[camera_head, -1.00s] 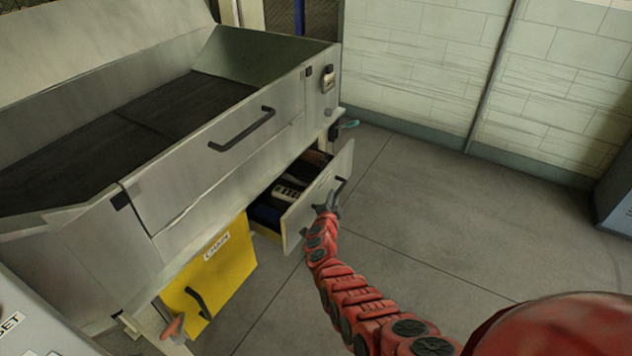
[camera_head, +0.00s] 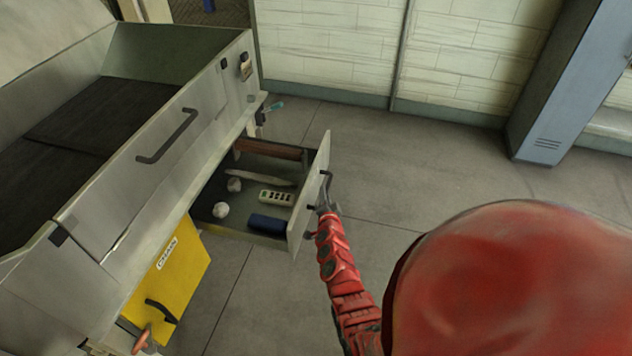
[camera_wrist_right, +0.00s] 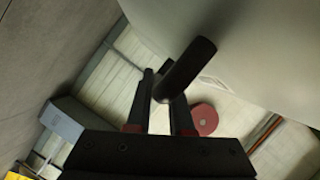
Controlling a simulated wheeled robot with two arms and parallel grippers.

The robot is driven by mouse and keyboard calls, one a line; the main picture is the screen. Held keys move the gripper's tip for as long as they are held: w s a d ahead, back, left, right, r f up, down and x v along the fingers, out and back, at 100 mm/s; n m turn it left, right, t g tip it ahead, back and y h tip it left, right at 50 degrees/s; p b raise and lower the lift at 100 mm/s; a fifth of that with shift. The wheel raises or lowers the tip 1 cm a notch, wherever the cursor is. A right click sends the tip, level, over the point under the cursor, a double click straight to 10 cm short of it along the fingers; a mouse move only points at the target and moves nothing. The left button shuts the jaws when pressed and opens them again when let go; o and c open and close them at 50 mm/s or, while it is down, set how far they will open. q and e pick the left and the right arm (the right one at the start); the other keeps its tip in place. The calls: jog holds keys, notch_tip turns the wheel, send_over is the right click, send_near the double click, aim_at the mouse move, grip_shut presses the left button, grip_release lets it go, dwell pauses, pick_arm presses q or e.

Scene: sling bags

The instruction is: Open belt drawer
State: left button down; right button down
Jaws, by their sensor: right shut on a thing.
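The grey drawer (camera_head: 311,195) under the metal sink-like unit stands well pulled out. Inside lie a brown bar, a pale long piece, two whitish lumps, a light block with dark spots and a dark blue block (camera_head: 268,223). Its dark handle (camera_head: 325,186) is on the front panel. My right gripper (camera_head: 324,203) is at this handle, shut on it. In the right wrist view the dark handle (camera_wrist_right: 190,65) passes between the fingers (camera_wrist_right: 163,100) beside the pale panel. My left gripper is not in view.
A yellow drawer (camera_head: 168,275) labelled with a white tag is beside it at the lower left, shut. The metal unit (camera_head: 150,180) fills the left. A blue-grey cabinet (camera_head: 560,90) stands at the back right. The floor right of the drawer is clear.

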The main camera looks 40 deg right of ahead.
jog(key=shift+s+f, duration=0.1)
jog(key=shift+s, duration=0.05)
jog(key=c, duration=0.8)
grip_release()
jog(key=shift+d, duration=0.1)
jog(key=shift+s+a, duration=0.2)
jog(key=v, duration=1.6)
jog(key=shift+s+a+r, duration=0.15)
jog(key=shift+s+r, duration=0.05)
jog(key=shift+s, duration=0.15)
